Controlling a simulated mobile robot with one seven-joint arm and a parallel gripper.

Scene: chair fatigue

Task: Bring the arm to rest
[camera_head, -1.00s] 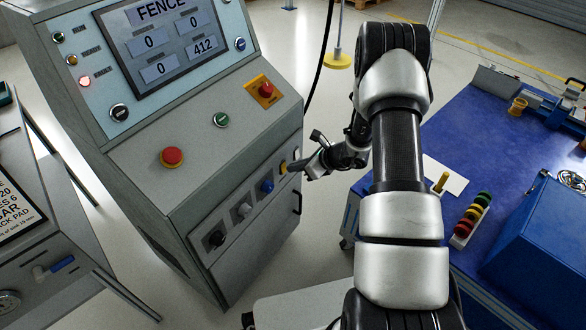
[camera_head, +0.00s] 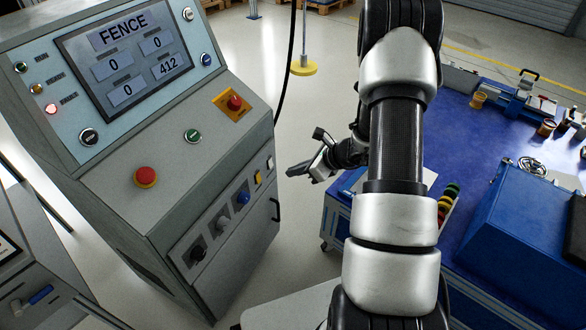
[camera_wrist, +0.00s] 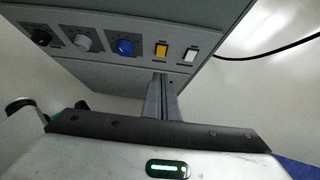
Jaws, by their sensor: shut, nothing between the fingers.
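My gripper (camera_head: 298,170) is in the head view, to the right of the control console (camera_head: 165,205) and left of the blue workbench (camera_head: 480,130). Its fingers are shut with nothing between them and point left toward the console's lower front. A floor gap shows between the fingertips and the console. In the wrist view, my shut gripper (camera_wrist: 160,95) points at the console's lower edge, below a yellow switch (camera_wrist: 162,50) and a white switch (camera_wrist: 189,53). My arm crosses the right middle of the head view and hides part of the bench.
The console carries a screen, a red button (camera_head: 145,177), an emergency stop (camera_head: 235,102) and several knobs, one blue (camera_head: 242,198). A blue box (camera_head: 525,235) stands on the bench. A yellow-footed post (camera_head: 303,68) stands behind. Floor between console and bench is clear.

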